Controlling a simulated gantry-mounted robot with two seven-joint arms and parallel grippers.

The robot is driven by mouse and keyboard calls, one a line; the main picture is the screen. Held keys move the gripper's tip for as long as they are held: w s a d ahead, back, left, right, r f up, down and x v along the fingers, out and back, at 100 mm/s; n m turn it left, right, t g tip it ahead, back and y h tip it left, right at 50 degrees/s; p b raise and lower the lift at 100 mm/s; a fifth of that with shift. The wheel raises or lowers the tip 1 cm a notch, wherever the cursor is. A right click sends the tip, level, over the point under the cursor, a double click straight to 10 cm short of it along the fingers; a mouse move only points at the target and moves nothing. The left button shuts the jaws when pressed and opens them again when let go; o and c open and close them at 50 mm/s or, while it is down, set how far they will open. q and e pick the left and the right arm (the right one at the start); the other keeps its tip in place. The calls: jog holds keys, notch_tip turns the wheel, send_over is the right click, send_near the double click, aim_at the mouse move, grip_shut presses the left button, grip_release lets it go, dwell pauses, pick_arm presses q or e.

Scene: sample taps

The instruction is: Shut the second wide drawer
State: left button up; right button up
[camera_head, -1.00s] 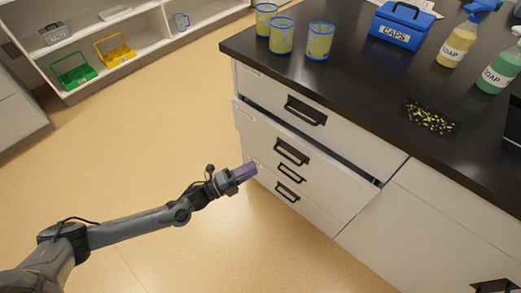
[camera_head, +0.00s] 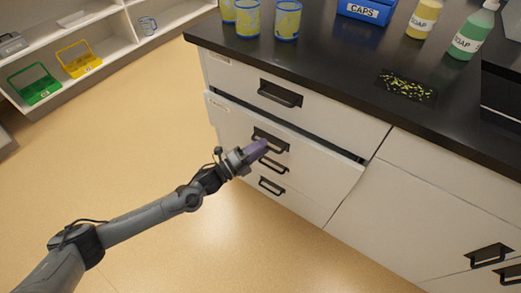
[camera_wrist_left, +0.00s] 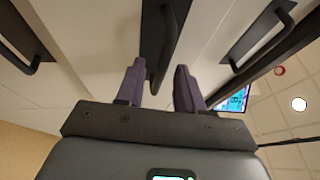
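The second wide drawer (camera_head: 310,155) is white and stands a little way out from the cabinet, with a dark gap along its top edge. Its black bar handle (camera_head: 268,135) is partly behind my left gripper (camera_head: 262,148). The purple fingers are at the drawer front, close to this handle. In the left wrist view my left gripper (camera_wrist_left: 158,72) has its fingers apart, with a black handle (camera_wrist_left: 165,40) just beyond and between the tips. Whether the fingers touch the handle or drawer front is unclear. My right gripper is not in view.
The top drawer (camera_head: 325,115) looks flush above. Lower handles sit just below my gripper. The black countertop (camera_head: 330,65) carries cups, a blue CAPS box (camera_head: 362,9), soap bottles and a patterned dark mat (camera_head: 407,88). The floor (camera_head: 130,150) left of the cabinet is clear.

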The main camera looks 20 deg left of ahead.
pick_arm(q)
jog(key=shift+w, duration=0.2)
grip_shut()
dwell(1.4)
